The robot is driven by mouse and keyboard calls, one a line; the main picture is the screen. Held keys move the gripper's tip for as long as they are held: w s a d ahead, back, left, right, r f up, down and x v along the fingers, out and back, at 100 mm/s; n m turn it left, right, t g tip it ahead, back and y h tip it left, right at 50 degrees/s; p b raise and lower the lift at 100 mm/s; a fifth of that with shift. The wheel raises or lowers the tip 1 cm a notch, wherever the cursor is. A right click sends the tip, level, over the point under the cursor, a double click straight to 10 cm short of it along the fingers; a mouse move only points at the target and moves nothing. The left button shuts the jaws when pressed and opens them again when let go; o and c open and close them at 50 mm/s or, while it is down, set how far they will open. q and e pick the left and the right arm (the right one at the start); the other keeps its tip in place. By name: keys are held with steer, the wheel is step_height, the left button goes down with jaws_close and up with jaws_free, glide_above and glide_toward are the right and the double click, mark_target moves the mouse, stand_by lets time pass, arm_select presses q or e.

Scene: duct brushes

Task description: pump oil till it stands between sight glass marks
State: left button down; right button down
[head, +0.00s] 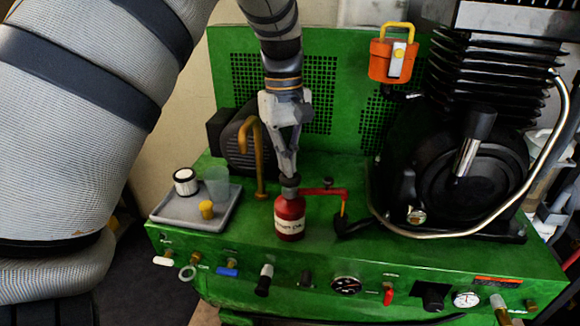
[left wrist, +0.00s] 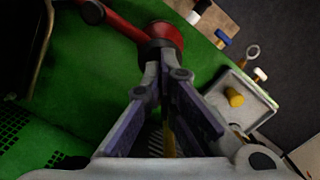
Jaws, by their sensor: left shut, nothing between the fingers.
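The red oil can (head: 290,219), with a white label, stands upright on the green deck. Its red spout (head: 322,190) reaches right and bends down over a black filler elbow (head: 352,224) beside the compressor. My left gripper (head: 289,172) points down, shut and empty, with its tips at the can's dark pump top; whether they touch it I cannot tell. In the left wrist view, the tips (left wrist: 163,68) meet the dark top in front of the red can (left wrist: 166,33). A small round brass-rimmed sight glass (head: 416,217) is low on the black compressor; its oil level is too small to read.
A grey tray (head: 178,221) left of the can holds a filter, a clear cup and a yellow plug. A brass pipe (head: 259,165) stands close behind the can. The compressor (head: 462,165) and a curved metal tube bound the right. Knobs and gauges line the front panel.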

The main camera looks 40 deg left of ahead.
arm_select(q)
steer(key=a, duration=0.1)
steer(key=w+a, duration=0.1)
steer(key=shift+w+a+r, duration=0.1)
steer(key=shift+a+r, duration=0.25)
steer(key=shift+r, duration=0.05)
arm_select(e)
steer(key=shift+s+f, duration=0.3)
steer(key=shift+s, duration=0.05)
arm_select(q)
steer(key=shift+r, duration=0.1)
step_height(320, 180, up, 12)
steer(key=a, duration=0.1)
steer(key=shift+w, duration=0.25)
